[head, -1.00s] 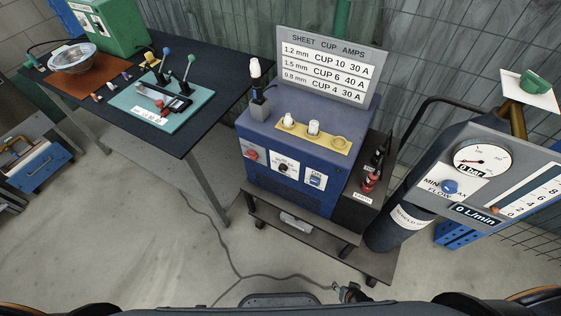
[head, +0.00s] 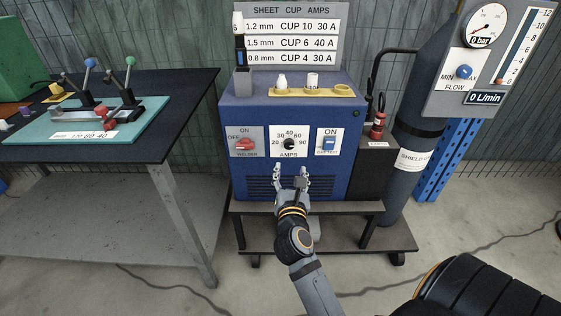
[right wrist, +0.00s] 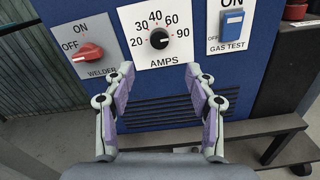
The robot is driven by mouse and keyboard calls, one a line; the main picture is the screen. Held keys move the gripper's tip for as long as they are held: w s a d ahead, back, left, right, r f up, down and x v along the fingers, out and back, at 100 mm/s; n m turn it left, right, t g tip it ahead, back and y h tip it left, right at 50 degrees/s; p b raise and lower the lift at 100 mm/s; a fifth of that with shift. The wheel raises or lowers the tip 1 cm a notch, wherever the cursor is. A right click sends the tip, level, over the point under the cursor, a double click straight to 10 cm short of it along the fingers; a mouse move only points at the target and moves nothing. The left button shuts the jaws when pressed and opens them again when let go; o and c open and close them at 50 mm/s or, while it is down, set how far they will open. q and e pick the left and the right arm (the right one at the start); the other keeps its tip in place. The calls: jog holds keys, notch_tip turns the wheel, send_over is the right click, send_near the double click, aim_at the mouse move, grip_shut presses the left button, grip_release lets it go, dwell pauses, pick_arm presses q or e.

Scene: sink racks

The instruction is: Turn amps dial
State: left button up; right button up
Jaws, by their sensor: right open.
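The amps dial (head: 289,144) is a small black knob on a white plate marked 20 to 90, on the front of the blue welder (head: 235,120). In the right wrist view the dial (right wrist: 159,38) sits ahead of the fingers, near the top middle. I cannot tell its exact setting. My right gripper (head: 291,173) is open and empty just below the dial, in front of the vent slots. In the right wrist view its fingertips (right wrist: 162,72) are spread to either side below the dial, apart from it. My left gripper is not in view.
A red welder switch (head: 246,145) is left of the dial and a blue gas test switch (head: 330,144) right. A sign (head: 294,45) above lists sheet, cup and amps. Cups stand on a yellow tray (head: 342,91). A gas cylinder (head: 415,110) is right, a workbench (head: 190,90) left.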

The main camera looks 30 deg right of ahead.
aim_at(289, 146)
jog(key=x, duration=0.9)
jog(key=shift+w+b, duration=0.15)
jog(key=shift+b, duration=0.2)
jog(key=shift+w+d, duration=0.25)
jog(key=shift+w, duration=0.2)
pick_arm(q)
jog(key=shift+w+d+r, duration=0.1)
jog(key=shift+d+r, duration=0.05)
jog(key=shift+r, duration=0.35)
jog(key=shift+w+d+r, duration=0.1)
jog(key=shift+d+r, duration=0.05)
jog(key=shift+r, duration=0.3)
pick_arm(e)
jog(key=c, duration=1.2)
jog(key=shift+o, duration=0.2)
